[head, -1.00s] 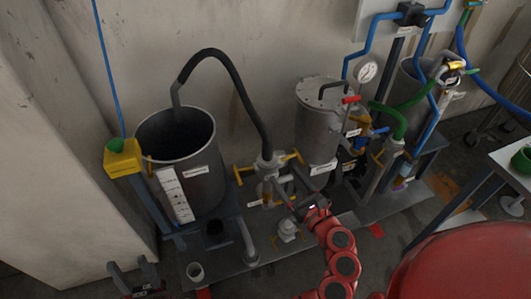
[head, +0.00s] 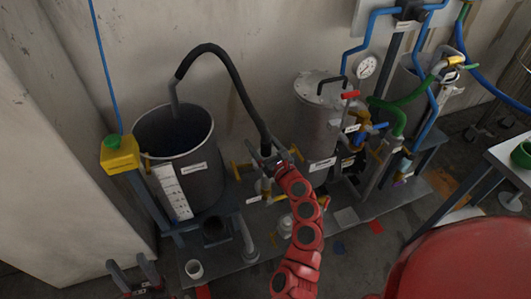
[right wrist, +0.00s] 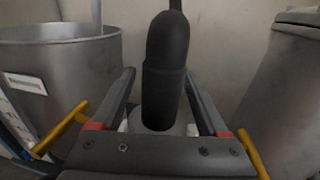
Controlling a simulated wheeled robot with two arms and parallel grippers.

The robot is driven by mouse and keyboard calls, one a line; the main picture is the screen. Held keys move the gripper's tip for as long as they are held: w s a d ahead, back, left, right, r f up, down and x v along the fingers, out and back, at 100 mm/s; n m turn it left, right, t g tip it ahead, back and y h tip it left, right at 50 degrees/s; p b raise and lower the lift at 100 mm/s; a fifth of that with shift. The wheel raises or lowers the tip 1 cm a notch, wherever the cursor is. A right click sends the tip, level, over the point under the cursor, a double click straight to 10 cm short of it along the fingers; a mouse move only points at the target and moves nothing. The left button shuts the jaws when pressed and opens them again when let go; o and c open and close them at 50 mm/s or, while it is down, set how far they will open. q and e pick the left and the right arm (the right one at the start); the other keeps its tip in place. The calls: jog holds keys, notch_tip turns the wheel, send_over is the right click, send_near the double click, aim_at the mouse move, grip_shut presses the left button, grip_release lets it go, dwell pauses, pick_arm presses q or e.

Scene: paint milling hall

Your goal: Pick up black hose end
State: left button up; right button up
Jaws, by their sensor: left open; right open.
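The black hose (head: 225,68) arcs from inside the open grey drum (head: 202,180) down to a pipe fitting between the drum and the lidded vessel. In the right wrist view the hose's lower end (right wrist: 165,70) stands upright on a pale collar. My right gripper (head: 268,156) is at this end, with its open fingers on either side of the hose. In the right wrist view the right gripper (right wrist: 160,88) shows gaps beside the hose near the fingertips. My left gripper (head: 136,276) is open and empty at the lower left, away from the hose.
Yellow handles (right wrist: 72,128) flank the fitting. A lidded grey vessel (head: 318,125) stands close on the right, with valves and a gauge (head: 366,66). A yellow box with a green button (head: 120,153) is at the left. A white cup (head: 194,269) stands low in front.

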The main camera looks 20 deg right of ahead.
grip_shut()
dwell(0.4)
dwell(1.0)
